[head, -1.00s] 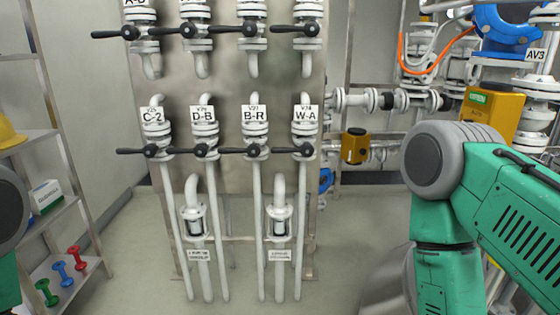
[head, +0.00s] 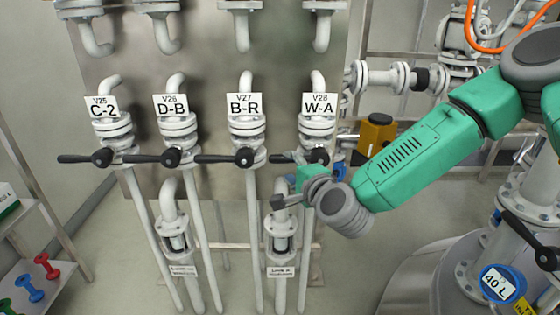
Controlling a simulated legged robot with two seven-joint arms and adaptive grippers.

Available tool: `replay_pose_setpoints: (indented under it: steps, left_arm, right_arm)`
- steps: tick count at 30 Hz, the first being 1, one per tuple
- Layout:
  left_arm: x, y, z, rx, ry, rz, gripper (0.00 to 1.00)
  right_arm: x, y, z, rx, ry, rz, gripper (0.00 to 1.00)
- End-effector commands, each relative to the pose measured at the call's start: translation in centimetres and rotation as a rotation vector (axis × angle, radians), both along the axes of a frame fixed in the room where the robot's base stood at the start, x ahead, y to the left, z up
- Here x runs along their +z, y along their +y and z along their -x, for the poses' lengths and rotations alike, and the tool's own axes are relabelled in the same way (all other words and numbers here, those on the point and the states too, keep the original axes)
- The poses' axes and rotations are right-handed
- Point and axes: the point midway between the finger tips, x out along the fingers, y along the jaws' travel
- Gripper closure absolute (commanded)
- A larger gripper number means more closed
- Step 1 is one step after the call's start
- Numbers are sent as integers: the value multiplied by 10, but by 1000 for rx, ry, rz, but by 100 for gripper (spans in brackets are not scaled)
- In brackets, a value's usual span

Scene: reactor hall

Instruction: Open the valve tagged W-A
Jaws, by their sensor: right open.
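The valve tagged W-A (head: 319,125) is the rightmost of the middle row, a white flanged body with a V28 tag. Its black handle hub (head: 319,155) shows just above my right gripper. Its lever points left and is partly hidden behind the gripper. My right gripper (head: 281,180) is open in front of the W-A pipe, with one finger at lever height and the other lower. I cannot tell whether it touches the lever. My left gripper is out of view.
Valves B-R (head: 246,130), D-B (head: 176,130) and C-2 (head: 108,130) stand to the left, their black levers pointing left. The B-R hub is close to my gripper's left. A grey tank (head: 420,285) and orange hose (head: 485,48) are at right.

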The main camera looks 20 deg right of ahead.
Motion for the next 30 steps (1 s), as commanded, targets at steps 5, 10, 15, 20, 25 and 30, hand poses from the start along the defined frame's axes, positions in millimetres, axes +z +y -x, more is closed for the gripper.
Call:
replay_pose_setpoints:
  steps: [5,10,15,20,25,30]
  left_arm:
    - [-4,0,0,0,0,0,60]
    - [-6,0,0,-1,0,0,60]
    - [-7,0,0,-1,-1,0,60]
    - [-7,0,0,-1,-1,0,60]
    - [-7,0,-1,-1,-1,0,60]
    - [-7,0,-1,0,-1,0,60]
  right_arm:
    - [-9,0,-37,-2,0,-3,60]
    - [-14,3,-58,-2,2,-2,60]
    - [-14,5,-67,-1,2,-2,60]
    - [-14,6,-69,0,2,-1,60]
    - [-15,5,-68,0,3,-2,81]
    - [-15,5,-68,0,4,-2,100]
